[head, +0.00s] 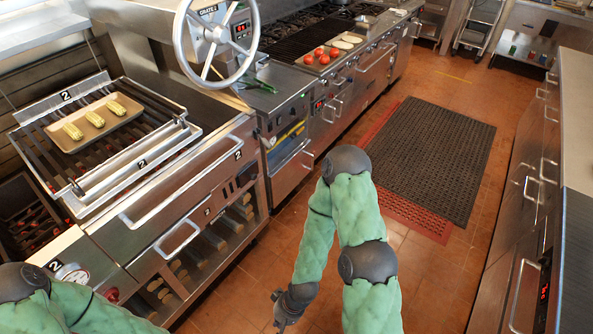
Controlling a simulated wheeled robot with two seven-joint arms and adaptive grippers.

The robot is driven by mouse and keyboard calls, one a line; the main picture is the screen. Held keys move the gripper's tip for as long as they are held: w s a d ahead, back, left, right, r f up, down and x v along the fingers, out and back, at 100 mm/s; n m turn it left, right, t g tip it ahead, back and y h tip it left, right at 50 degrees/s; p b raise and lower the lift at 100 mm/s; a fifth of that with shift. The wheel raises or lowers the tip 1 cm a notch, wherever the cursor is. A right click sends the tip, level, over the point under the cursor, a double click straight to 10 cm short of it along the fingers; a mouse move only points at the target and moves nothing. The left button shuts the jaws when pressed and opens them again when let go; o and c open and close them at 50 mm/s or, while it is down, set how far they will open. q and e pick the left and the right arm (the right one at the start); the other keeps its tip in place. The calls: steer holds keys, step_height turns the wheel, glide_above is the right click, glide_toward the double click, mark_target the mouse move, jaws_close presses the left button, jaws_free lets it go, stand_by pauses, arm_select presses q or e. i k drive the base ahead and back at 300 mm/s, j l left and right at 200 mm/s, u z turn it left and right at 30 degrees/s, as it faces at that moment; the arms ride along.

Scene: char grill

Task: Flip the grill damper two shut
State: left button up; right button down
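The grill marked 2 stands at the left, with a sloped grate (95,145) above its steel front (190,190).
A tray (60,143) with corn lies on the grate. A large handwheel (217,40) stands above the grill's back right. A range (330,60) with tomatoes continues beyond. A dark mat (435,160) lies on the floor. A counter (575,120) bounds the right; the aisle between is clear.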

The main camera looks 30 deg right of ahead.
mark_target(250, 172)
steer(key=z, duration=0.5)
steer(key=i+l+u, duration=0.25)
steer(key=u, duration=0.15)
steer(key=i+l+u, duration=0.2)
steer(key=u, duration=0.25)
steer(key=i+l+u, duration=0.15)
steer(key=l+u, duration=0.25)
